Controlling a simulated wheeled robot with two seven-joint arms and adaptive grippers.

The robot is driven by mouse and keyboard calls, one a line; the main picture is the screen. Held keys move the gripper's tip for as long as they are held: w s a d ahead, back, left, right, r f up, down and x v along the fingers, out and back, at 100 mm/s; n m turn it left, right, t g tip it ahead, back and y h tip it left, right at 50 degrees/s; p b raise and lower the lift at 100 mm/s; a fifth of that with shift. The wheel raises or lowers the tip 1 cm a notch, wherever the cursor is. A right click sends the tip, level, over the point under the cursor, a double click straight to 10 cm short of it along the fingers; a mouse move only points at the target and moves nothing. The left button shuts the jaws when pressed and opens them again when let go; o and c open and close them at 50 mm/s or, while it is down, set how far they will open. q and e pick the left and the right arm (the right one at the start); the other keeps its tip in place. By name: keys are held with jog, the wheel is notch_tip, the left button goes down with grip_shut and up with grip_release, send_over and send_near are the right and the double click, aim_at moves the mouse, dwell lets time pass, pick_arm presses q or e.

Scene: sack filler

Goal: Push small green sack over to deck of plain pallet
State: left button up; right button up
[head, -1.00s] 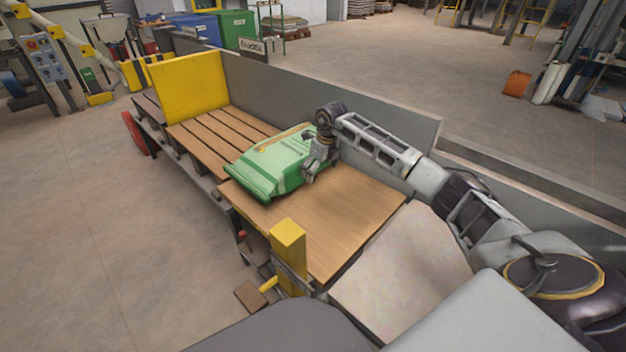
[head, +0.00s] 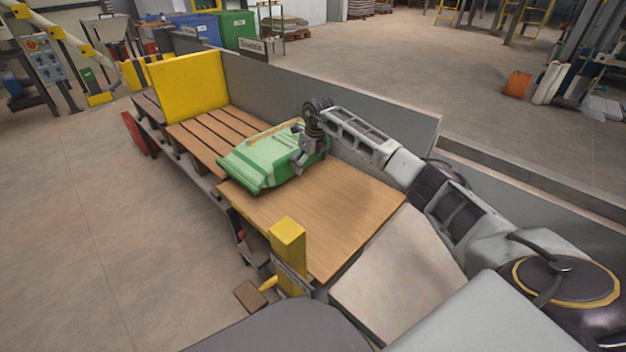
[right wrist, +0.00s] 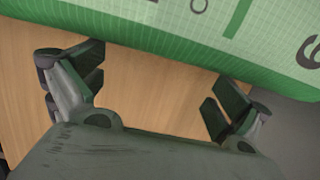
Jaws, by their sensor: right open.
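The small green sack (head: 265,163) lies flat, its near left end on the seam between the smooth wooden board (head: 325,215) and the slatted pallet deck (head: 228,127). Part of it rests over the slats and part over the board. My right gripper (head: 303,163) is at the sack's right end, close against it. In the right wrist view the gripper (right wrist: 150,90) is open with nothing between its fingers. The sack's green edge (right wrist: 200,50) spans the view just beyond the fingertips; whether they touch it I cannot tell. My left gripper is not in view.
A grey wall panel (head: 270,96) runs along the far side of the board and slats. A yellow end board (head: 188,88) stands at the far end of the slats. A yellow post (head: 288,245) stands at the board's near edge.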

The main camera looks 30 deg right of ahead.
aim_at(294, 153)
jog(key=shift+w+a+b, duration=0.25)
jog(key=shift+w, duration=0.6)
jog(key=shift+w+a+b, duration=0.25)
jog(key=shift+w, duration=0.6)
jog(key=shift+w+a+b, duration=0.2)
jog(key=shift+w+b, duration=0.15)
jog(key=shift+w, duration=0.3)
jog(key=shift+w+a+b, duration=0.2)
jog(key=shift+w+b, duration=0.1)
jog(key=shift+w, duration=0.3)
jog(key=shift+w+a+b, duration=0.2)
jog(key=shift+w+b, duration=0.35)
jog(key=shift+w, duration=0.1)
jog(key=shift+w+a+b, duration=0.15)
jog(key=shift+w+b, duration=0.4)
jog(key=shift+w, duration=0.1)
jog(key=shift+s+d+r+p, duration=0.15)
jog(key=shift+s+d+p, duration=0.2)
jog(key=shift+p, duration=0.5)
jog(key=shift+s+d+p, duration=0.1)
jog(key=shift+s+p, duration=0.8)
jog(key=shift+p, duration=0.25)
jog(key=shift+s, duration=0.2)
